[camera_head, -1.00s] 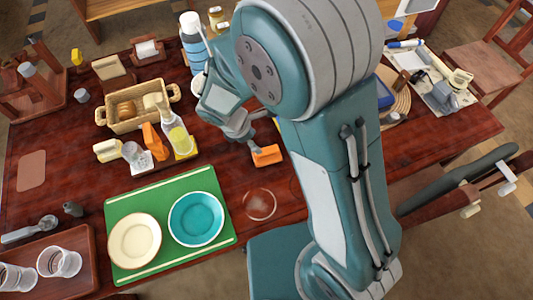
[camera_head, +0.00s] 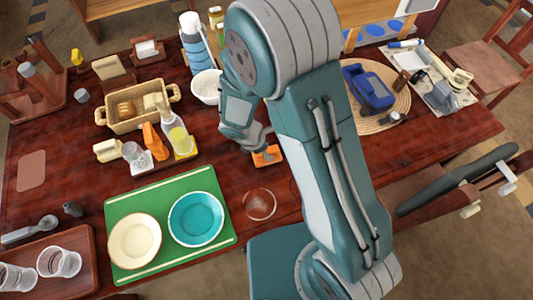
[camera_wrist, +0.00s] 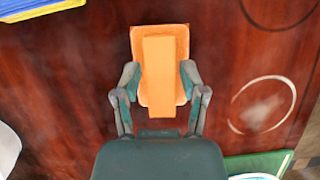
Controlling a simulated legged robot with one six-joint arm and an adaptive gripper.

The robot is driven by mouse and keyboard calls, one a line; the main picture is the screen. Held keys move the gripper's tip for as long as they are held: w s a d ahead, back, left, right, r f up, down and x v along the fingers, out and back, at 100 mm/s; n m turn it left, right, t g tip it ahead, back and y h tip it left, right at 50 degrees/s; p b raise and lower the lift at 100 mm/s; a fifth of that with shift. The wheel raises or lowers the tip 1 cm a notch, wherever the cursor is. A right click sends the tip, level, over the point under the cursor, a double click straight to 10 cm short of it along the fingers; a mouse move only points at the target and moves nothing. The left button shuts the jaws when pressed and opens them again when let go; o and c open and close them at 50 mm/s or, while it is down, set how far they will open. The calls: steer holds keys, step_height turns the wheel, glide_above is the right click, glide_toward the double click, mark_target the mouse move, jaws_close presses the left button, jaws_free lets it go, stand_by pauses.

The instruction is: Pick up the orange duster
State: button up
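The orange duster (camera_head: 268,158) lies on the dark red wooden table, right of the spray bottle and above the green mat. In the wrist view the duster (camera_wrist: 160,40) has a darker orange base and a lighter raised block along its middle. My gripper (camera_head: 261,150) is right above it in the head view and partly hides it. In the wrist view my gripper (camera_wrist: 160,80) is open, with one finger on each side of the raised block. A narrow gap seems to show beside the block. I cannot tell whether the fingers touch the base.
A green mat (camera_head: 120,205) with a cream plate (camera_head: 134,241) and a teal plate (camera_head: 196,218) lies in front. A white bowl (camera_head: 206,86) and a blue-white bottle (camera_head: 194,45) stand behind. A round woven mat (camera_head: 392,98) holds a blue object (camera_head: 368,88).

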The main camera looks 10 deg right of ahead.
jaws_close()
steer(key=shift+r, duration=0.1)
steer(key=shift+r, duration=0.6)
steer(key=s+a+r, duration=0.6)
steer(key=s+r, duration=0.5)
steer(key=s, duration=0.1)
steer(key=shift+s+r, duration=0.35)
